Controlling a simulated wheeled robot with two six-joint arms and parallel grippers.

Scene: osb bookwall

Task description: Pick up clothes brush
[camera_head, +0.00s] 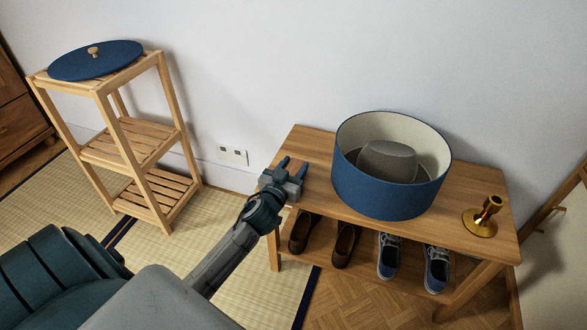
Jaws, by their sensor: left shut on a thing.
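My left gripper (293,168) reaches in from the lower left to the left end of the wooden bench top. Its two blue-tipped fingers are closed on a small reddish-brown piece, which I take to be the clothes brush (294,167). Most of the brush is hidden by the fingers and gripper body. I cannot tell whether it still touches the bench top. My right gripper is not in view.
The wooden bench (470,185) carries an open blue hat box (385,193) with a grey hat (388,160) inside and a brass candlestick (483,217). Shoes (345,243) stand on its lower shelf. A slatted shelf (135,140) at left holds a round blue lid (95,61).

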